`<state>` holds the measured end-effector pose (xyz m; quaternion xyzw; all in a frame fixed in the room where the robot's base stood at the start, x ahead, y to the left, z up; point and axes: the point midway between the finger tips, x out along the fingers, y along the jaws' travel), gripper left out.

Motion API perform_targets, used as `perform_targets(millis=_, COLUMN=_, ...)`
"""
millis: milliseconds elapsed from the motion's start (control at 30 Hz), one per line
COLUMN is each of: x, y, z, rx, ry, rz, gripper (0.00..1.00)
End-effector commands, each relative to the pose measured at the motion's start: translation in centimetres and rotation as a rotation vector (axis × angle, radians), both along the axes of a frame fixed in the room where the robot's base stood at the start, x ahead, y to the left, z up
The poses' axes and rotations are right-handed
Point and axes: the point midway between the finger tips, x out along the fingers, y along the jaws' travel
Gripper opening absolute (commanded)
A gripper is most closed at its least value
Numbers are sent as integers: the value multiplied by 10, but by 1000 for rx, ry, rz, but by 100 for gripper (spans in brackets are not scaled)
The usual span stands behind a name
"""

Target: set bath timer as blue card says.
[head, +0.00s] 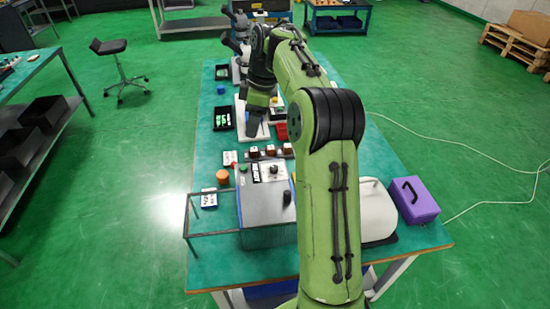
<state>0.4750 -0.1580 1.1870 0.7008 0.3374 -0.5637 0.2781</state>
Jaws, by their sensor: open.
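A small white card with blue markings (209,198) lies on the green table at the left, in front of an orange round pot; its writing is too small to read. A grey box-shaped bath unit (264,205) stands near the table's front. A white panel with a dark knob (273,170) is on its back part and may be the timer; its setting cannot be read. A green button (243,168) sits to its left. My gripper (254,130) points down beyond the bath, over a white board, apart from the knob. Its fingers are small and dark here.
Several reddish-brown blocks (270,152) stand in a row between bath and gripper. A thin frame (212,213) stands front left. A purple case (414,200) sits at right. My arm hides the table's middle right.

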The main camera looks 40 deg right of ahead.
Motion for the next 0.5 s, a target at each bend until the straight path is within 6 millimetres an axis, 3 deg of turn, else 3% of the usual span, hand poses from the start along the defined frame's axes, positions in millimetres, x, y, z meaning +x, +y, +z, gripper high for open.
perform_targets(millis=33, x=8, y=-27, z=-11, rx=32, ry=1, rz=30, gripper=57)
perform_targets(millis=100, x=14, y=-60, z=-29, rx=73, ry=-13, rz=92, gripper=57)
perform_targets(millis=233, x=10, y=-113, z=-64, rx=132, ry=-53, rz=170, gripper=57)
perform_targets(millis=367, x=2, y=-140, z=-84, rx=157, ry=-81, rz=209, gripper=57)
perform_targets(millis=500, x=1, y=-141, z=-98, rx=161, ry=-86, rz=219, gripper=57)
